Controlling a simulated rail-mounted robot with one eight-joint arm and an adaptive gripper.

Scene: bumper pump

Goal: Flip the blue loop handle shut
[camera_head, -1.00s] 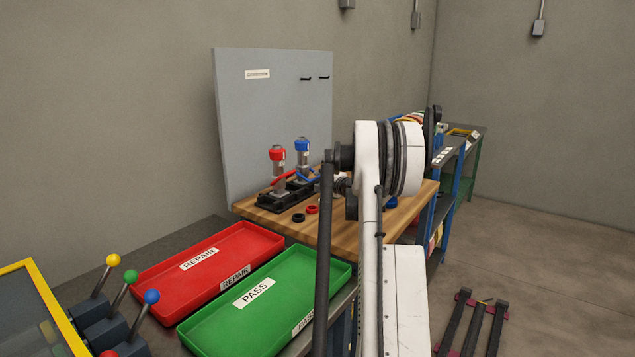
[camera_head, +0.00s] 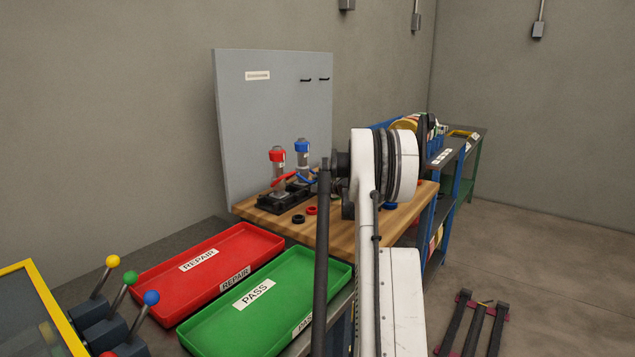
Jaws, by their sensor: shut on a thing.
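The pump with the blue cap (camera_head: 302,146) stands upright at the back of the wooden bench. Its blue loop handle (camera_head: 306,179) sticks out low on the right side, toward my arm. A second pump with a red cap (camera_head: 277,154) and a red handle (camera_head: 284,178) stands just left of it on the same black base (camera_head: 270,203). My gripper (camera_head: 318,178) is at the outer end of the blue handle and shut on it. Most of the gripper and the contact itself are hidden behind my arm and its dark tube.
Red and black rings (camera_head: 311,210) lie on the bench (camera_head: 325,233) in front of the base. A grey panel (camera_head: 270,115) rises behind. Red (camera_head: 150,307) and green (camera_head: 195,340) trays lie in the foreground. Shelving (camera_head: 453,180) stands to the right.

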